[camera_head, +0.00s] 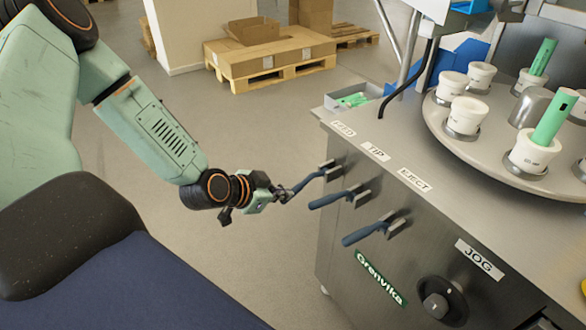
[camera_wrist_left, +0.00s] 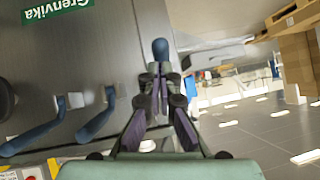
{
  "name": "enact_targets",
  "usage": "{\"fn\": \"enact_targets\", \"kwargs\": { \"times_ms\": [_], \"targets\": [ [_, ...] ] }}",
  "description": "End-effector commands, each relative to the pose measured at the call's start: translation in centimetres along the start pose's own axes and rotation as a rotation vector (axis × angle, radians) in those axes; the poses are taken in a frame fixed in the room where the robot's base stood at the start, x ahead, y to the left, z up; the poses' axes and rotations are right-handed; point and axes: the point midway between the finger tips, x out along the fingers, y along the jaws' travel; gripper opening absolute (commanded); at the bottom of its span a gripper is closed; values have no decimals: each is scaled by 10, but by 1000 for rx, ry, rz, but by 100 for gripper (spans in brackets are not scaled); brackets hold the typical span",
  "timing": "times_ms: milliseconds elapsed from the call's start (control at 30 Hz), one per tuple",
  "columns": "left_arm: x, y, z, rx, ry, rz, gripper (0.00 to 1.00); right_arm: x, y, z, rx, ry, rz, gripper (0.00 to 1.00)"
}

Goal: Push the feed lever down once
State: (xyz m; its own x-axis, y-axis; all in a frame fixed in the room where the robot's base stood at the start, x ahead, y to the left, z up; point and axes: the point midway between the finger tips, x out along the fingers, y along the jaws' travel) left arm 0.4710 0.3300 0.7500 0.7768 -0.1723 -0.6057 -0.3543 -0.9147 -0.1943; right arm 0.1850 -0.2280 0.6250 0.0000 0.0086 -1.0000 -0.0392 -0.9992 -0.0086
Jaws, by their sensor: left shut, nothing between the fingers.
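The feed lever (camera_head: 312,178) is the leftmost of three blue-handled levers on the steel machine's side, below the FEED label (camera_head: 343,128). Its handle slants down and left from its bracket. My left gripper (camera_head: 285,196) is shut and empty, right at the handle's free end. In the left wrist view, the rounded blue handle end (camera_wrist_left: 160,48) shows just beyond my shut fingertips (camera_wrist_left: 158,72). I cannot tell whether they touch. My right gripper is in neither view.
The tip lever (camera_head: 335,197) and eject lever (camera_head: 366,233) stick out close to the right. A JOG knob (camera_head: 436,306) sits lower. A turntable (camera_head: 455,140) with white cups is on top. The floor left of the machine is clear; pallets (camera_head: 270,72) stand behind.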

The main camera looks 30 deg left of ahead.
Motion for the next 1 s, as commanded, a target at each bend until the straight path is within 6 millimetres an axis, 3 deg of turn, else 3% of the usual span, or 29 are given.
{"fn": "enact_targets", "kwargs": {
  "times_ms": [100,300,1000],
  "targets": [
    [12,4,17,-4,12,-2,0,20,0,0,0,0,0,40],
    [26,8,32,-23,163,-23,0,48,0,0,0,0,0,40],
    [22,6,25,-23,170,-24,0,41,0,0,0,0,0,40]
  ]
}}
